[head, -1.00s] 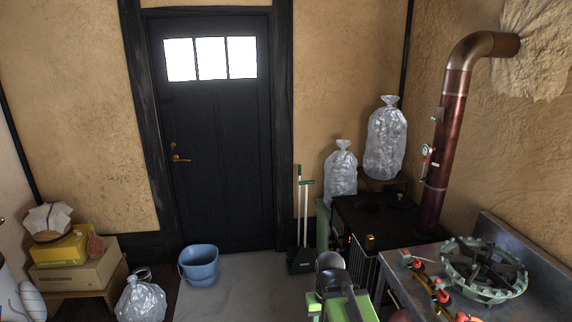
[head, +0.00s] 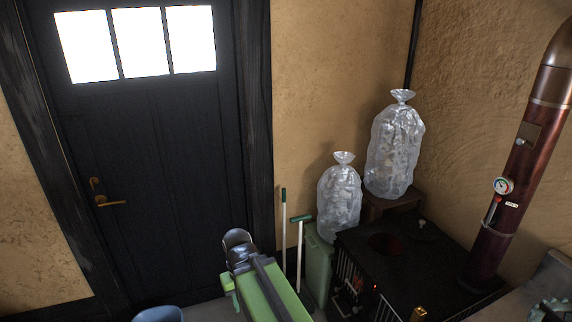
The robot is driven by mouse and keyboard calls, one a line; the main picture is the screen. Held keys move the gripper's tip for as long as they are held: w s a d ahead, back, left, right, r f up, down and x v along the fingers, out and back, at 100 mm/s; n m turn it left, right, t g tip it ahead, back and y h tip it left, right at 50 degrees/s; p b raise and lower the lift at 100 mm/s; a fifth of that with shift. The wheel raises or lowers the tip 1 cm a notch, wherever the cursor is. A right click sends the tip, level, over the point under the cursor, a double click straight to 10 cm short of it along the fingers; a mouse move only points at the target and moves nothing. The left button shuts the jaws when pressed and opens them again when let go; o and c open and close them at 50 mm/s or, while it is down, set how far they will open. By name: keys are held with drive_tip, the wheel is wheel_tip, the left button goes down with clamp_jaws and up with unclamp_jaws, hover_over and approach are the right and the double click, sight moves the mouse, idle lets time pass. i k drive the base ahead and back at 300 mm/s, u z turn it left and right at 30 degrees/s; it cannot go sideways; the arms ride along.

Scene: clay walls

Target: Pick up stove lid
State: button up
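The black stove (head: 440,262) stands at the lower right in the head view. Its flat top has a round opening (head: 388,246) with a dark reddish inside. A dark round stove lid (head: 424,231) appears to lie on the top behind and right of that opening, though dark on dark makes its outline hard to see. My gripper (head: 237,240) is at the end of my green and black arm, left of the stove and apart from it. Its fingers are not clear enough to tell open from shut.
Two clear filled bags, a smaller one (head: 340,200) and a larger one (head: 395,150), stand behind the stove. The red-brown flue pipe (head: 510,190) rises at its right. A green bin (head: 318,265) and long-handled tools (head: 299,250) stand left of it. A blue bucket (head: 158,314) is at the bottom.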

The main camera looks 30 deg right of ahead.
sight(419, 228)
drive_tip(key=z, duration=0.3)
drive_tip(key=i, duration=1.65)
drive_tip(key=z, duration=0.35)
drive_tip(key=k, duration=0.85)
drive_tip(key=z, duration=0.2)
drive_tip(key=i, duration=0.9)
drive_tip(key=u, duration=0.1)
